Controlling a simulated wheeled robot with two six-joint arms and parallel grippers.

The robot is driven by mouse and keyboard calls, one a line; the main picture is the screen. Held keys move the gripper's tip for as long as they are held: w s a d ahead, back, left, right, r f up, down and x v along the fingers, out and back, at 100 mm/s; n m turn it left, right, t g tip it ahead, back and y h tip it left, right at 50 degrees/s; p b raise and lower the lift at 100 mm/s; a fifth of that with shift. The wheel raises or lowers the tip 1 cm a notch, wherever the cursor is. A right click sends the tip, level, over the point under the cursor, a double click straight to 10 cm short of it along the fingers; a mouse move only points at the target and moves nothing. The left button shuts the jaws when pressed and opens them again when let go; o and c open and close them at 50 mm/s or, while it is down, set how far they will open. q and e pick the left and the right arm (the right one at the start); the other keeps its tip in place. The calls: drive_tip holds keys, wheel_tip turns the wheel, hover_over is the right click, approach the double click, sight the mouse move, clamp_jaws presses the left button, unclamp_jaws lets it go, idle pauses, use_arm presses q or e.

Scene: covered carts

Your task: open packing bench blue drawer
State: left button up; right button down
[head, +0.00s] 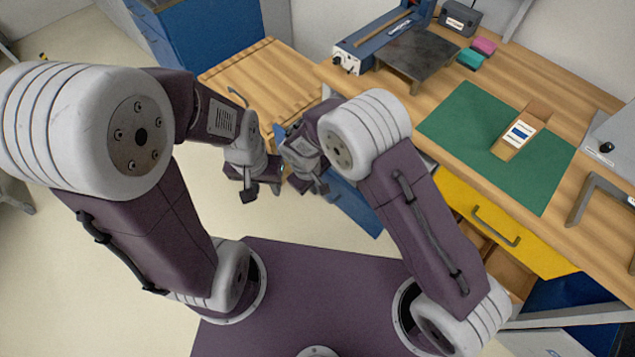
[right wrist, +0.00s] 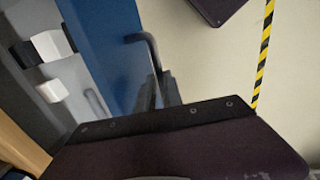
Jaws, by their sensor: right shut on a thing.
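The blue drawer (head: 352,204) of the packing bench (head: 590,210) stands out from the bench front, partly open. In the right wrist view its blue front (right wrist: 103,45) runs down the picture, with the grey inside of the drawer to its left. Its dark bar handle (right wrist: 147,48) stands off the front. My right gripper (head: 316,187) is at the drawer front and shut on the handle; its fingers (right wrist: 160,93) are partly hidden behind its own body. My left gripper (head: 262,192) hangs just left of it, holding nothing that I can see; its jaw gap is unclear.
A yellow drawer (head: 500,225) is to the right on the same bench. The bench top holds a green mat (head: 475,135) with a small box (head: 518,133), and a blue-based machine (head: 385,40). A blue cabinet (head: 205,35) stands at the back left.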

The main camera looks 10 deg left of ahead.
drive_tip(key=shift+w+r, duration=0.1)
drive_tip(key=c, duration=1.8)
unclamp_jaws()
drive_tip(key=shift+o, duration=0.2)
drive_tip(key=shift+r, duration=0.1)
wheel_tip(320, 180, up, 9)
drive_tip(key=s+a, duration=0.1)
drive_tip(key=shift+s, duration=0.3)
